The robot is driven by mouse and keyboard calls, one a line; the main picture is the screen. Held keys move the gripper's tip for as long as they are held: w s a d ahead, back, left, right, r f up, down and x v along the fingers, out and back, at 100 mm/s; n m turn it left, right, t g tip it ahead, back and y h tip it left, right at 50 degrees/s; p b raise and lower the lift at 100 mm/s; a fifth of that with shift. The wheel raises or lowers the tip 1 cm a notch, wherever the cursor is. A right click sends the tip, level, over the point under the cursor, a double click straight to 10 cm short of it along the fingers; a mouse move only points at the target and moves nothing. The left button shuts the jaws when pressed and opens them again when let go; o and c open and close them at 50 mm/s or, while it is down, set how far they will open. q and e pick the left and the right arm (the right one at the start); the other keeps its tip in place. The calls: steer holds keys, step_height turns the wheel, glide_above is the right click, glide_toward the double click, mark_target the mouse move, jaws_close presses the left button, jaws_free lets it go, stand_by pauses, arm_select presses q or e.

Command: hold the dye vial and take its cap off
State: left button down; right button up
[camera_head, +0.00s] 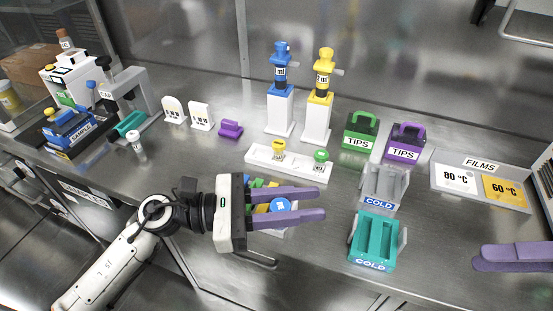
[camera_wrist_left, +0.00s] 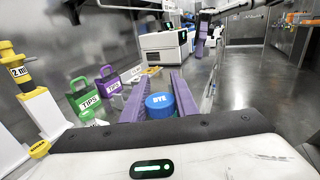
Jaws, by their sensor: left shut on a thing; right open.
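The dye vial shows as a round blue cap (camera_head: 280,204) between the purple fingers of my left gripper (camera_head: 320,204). In the left wrist view the blue cap (camera_wrist_left: 160,105) bears the word DYE and faces up. My left gripper is shut on the vial. The vial's body below the cap is hidden. The cap is on the vial. My right gripper (camera_head: 515,257) shows only as a purple finger at the right edge, apart from the vial; it is open.
A container with coloured pieces (camera_head: 258,183) lies partly hidden under my left gripper. A white rack (camera_head: 300,170) with yellow and green caps stands behind it. A teal COLD block (camera_head: 372,243) and a grey COLD block (camera_head: 384,188) stand right. Bare table lies between them and my right gripper.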

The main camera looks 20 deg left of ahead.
steer(key=w+a+r+n+g, duration=0.1)
steer(key=a+r, duration=0.2)
steer(key=a, duration=0.1)
step_height(320, 180, up, 7)
steer(key=t+h, duration=0.1)
steer(key=h, duration=1.3)
glide_above(277, 206)
steer(key=shift+d+f, duration=0.1)
steer(key=shift+m, duration=0.3)
steer(key=shift+f, duration=3.9)
